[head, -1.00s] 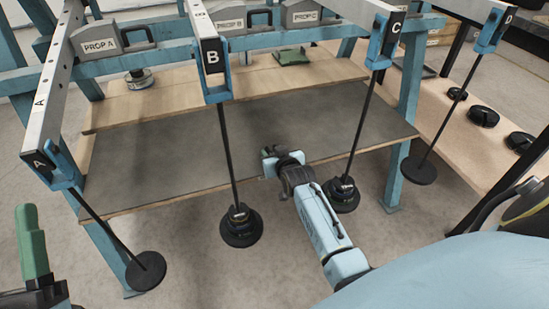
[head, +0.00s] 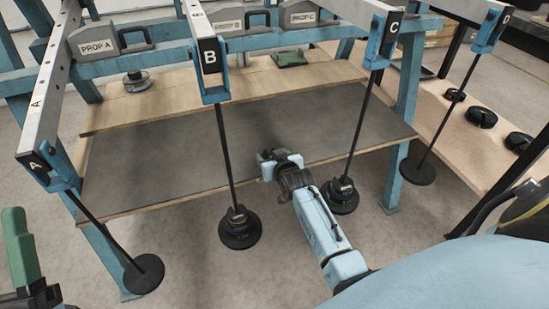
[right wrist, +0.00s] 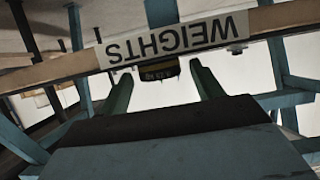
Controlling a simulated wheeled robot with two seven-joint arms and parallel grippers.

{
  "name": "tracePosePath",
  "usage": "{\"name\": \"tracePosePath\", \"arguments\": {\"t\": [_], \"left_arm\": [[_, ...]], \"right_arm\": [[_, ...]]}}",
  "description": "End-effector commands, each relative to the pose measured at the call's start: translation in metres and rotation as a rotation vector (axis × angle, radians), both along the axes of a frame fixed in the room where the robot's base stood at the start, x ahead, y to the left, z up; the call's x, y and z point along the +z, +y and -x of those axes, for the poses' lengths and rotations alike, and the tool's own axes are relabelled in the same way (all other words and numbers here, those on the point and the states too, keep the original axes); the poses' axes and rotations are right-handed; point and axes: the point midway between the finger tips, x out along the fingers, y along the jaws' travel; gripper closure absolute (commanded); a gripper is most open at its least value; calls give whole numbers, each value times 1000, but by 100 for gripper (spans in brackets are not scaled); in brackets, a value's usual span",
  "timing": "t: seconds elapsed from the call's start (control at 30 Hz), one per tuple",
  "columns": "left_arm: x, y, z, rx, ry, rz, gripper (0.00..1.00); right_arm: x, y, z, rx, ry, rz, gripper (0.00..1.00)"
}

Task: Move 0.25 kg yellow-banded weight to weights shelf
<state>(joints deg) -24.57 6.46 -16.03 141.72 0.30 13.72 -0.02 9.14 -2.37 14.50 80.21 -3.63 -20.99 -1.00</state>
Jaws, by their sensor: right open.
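In the right wrist view, a small dark weight (right wrist: 158,68) with a thin yellowish band and small lettering shows between my right fingertips, just beyond the upside-down WEIGHTS sign (right wrist: 175,38) on a wooden shelf edge. Whether it touches the fingers or the shelf is unclear. My right gripper (head: 265,160) is open; in the head view it reaches over the front of the grey shelf mat (head: 180,155), and I cannot make out the weight there. My left gripper (head: 20,255) is partly cut off at the lower left, with a green finger showing.
Hangers with dark stacked discs hang below beams B (head: 239,225) and C (head: 341,195). Plain discs hang below A (head: 144,273) and D (head: 418,171). Black discs (head: 481,118) lie on the right-hand bench. The grey mat looks largely bare.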

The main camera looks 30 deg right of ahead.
Motion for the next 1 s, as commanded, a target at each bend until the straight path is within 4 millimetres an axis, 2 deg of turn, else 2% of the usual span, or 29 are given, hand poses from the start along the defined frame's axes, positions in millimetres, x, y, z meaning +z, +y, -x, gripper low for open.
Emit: {"name": "tracePosePath", "arguments": {"t": [0.17,0.37,0.7,1.0], "left_arm": [[-4,-2,-5,-1,69,-18,39],[-15,-5,-16,-3,240,-70,39],[-75,1,-32,22,600,-183,39],[-129,14,-25,44,921,-274,39]], "right_arm": [[6,2,7,0,3,-1,34],[17,7,29,0,2,0,34],[27,14,55,0,1,0,34],[38,19,80,0,2,0,34]]}}
